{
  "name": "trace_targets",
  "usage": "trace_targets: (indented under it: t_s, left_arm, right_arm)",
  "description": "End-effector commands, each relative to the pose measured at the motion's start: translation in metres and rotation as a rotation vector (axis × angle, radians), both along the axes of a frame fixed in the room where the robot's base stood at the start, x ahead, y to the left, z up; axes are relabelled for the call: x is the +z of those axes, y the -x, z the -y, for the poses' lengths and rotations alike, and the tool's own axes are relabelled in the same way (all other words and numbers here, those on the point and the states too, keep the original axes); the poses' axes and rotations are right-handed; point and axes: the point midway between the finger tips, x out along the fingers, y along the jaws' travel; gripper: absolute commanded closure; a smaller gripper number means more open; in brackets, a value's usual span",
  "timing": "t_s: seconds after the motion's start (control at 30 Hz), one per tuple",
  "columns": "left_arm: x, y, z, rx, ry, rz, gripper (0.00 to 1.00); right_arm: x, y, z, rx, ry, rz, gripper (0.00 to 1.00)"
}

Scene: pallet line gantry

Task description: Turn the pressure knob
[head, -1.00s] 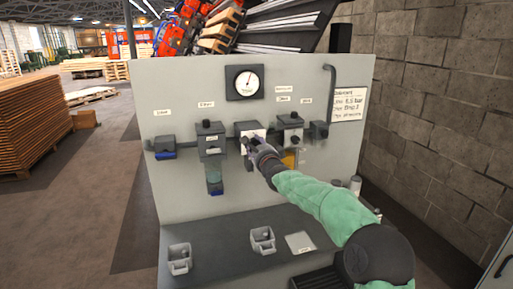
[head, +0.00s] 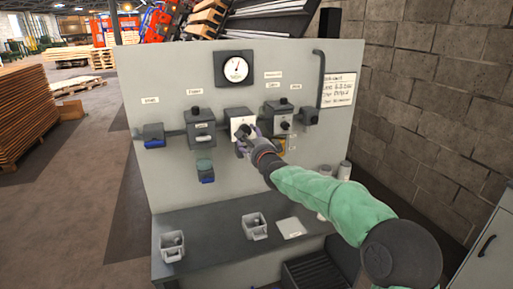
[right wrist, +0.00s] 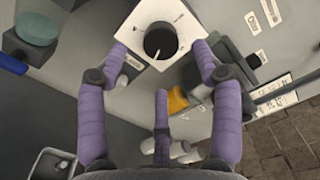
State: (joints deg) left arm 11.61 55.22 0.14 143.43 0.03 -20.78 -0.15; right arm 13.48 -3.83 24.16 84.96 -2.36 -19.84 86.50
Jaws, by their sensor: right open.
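The pressure knob is a round black knob with a white pointer line (right wrist: 158,42), on a square white plate (right wrist: 178,22) in the right wrist view. In the head view the white plate (head: 239,122) is mid-panel, below the round gauge (head: 234,68); the gripper partly covers the knob. My right gripper (head: 245,146) is just in front of and below it. In the right wrist view my open purple fingers (right wrist: 160,62) stand either side of the knob's lower part, with a third finger below. Contact with the knob cannot be told. My left gripper is out of view.
A yellow part (right wrist: 177,99) lies close to the right finger. Two grey cups (head: 255,227) stand on the bench ledge (head: 215,220). A block wall (head: 430,90) is at right.

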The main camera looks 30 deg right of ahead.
Motion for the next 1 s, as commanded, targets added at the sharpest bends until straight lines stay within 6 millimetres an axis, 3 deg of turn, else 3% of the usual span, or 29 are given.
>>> trace_targets:
  t_s: [0.2, 0.4, 1.0]
  left_arm:
    - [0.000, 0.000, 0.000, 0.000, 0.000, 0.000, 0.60]
    - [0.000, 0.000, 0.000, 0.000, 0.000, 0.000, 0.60]
    - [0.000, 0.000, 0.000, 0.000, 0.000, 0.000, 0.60]
  right_arm:
    - [0.000, 0.034, -0.008, 0.000, 0.000, -0.001, 0.34]
    - [-0.001, 0.053, -0.013, 0.000, 0.000, -0.001, 0.34]
    - [-0.001, 0.060, -0.015, 0.001, 0.000, -0.002, 0.34]
